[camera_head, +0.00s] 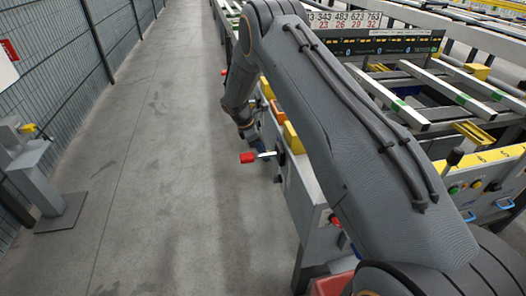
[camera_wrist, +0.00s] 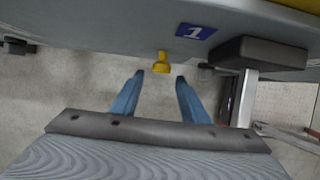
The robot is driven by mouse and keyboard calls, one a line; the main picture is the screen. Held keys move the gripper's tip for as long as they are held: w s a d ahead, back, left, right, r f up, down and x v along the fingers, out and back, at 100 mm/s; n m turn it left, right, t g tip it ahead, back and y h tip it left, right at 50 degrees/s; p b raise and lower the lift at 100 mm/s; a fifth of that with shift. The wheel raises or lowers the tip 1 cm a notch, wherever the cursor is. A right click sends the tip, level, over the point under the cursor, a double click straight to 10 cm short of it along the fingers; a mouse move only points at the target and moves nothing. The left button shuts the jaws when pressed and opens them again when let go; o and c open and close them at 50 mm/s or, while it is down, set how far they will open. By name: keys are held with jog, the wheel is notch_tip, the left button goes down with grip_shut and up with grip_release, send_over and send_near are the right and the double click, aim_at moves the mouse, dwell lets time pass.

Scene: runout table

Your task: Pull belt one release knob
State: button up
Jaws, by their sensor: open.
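A small yellow knob (camera_wrist: 162,62) sticks out of the grey machine panel (camera_wrist: 100,28) in the wrist view. A blue label with a white "1" (camera_wrist: 195,31) is on the panel, up and to the right of the knob. My gripper (camera_wrist: 160,77) is open, its two blue fingers pointing toward the panel. The knob shows between the fingertips, slightly beyond them; I see no contact. In the head view my arm reaches down to the machine's aisle side, and the knob cannot be made out there.
A lever with a red grip (camera_head: 248,157) juts into the aisle close to my gripper. A black block (camera_wrist: 260,52) projects from the panel, right of the knob. The concrete aisle floor (camera_head: 150,190) is clear. A grey stand (camera_head: 35,170) and mesh fence (camera_head: 60,60) are left.

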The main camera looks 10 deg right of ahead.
jog(key=shift+r, duration=0.1)
jog(key=b+v, duration=0.1)
jog(key=v, duration=0.6)
jog(key=shift+a+r, duration=0.2)
jog(key=shift+r, duration=0.05)
